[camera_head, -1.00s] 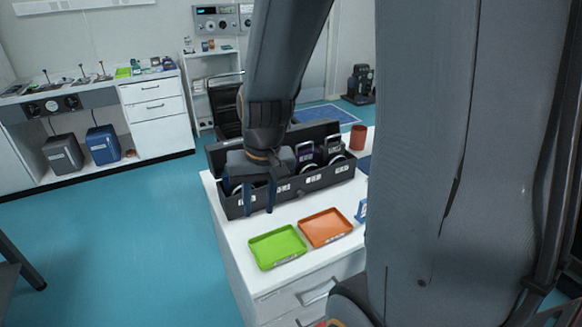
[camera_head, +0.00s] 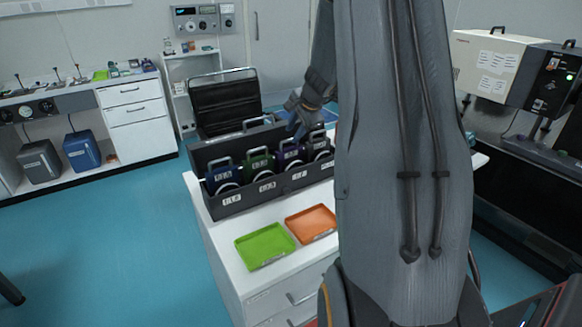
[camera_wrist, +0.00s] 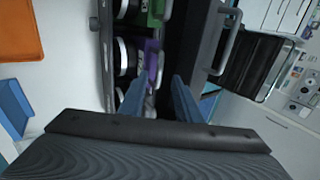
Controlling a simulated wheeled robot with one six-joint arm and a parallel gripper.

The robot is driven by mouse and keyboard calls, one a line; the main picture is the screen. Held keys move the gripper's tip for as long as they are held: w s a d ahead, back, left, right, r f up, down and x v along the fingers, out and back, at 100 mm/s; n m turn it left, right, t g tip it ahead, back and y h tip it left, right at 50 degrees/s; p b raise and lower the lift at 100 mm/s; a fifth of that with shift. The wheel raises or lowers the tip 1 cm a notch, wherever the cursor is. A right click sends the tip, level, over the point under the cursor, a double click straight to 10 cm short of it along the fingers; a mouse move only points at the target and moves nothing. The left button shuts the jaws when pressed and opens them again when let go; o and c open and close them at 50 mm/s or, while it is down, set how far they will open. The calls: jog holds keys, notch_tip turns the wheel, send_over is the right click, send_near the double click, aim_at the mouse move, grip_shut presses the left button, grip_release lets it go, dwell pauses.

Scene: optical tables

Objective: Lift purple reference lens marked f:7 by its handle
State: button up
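The purple lens (camera_head: 290,153) stands upright in a slot of the black case (camera_head: 268,199), third from the left, with its handle up. Its label is too small to read. In the wrist view the purple lens (camera_wrist: 151,62) lies between and just beyond my fingertips. My gripper (camera_head: 298,128) is pointed down over the purple lens. In the wrist view my gripper (camera_wrist: 155,90) has its two blue fingers apart, beside the purple handle. I cannot tell whether a finger touches it.
A blue lens (camera_head: 223,177) and a green lens (camera_head: 258,164) stand to the left in the case, a dark lens (camera_head: 318,146) to the right. A green tray (camera_head: 265,246) and an orange tray (camera_head: 311,223) lie in front. The case's raised back wall (camera_head: 215,151) stands behind the lenses.

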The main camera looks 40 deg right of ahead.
aim_at(290, 140)
jog(key=shift+p+x, duration=0.5)
jog(key=shift+x, duration=1.75)
grip_shut()
jog(key=shift+d, duration=0.1)
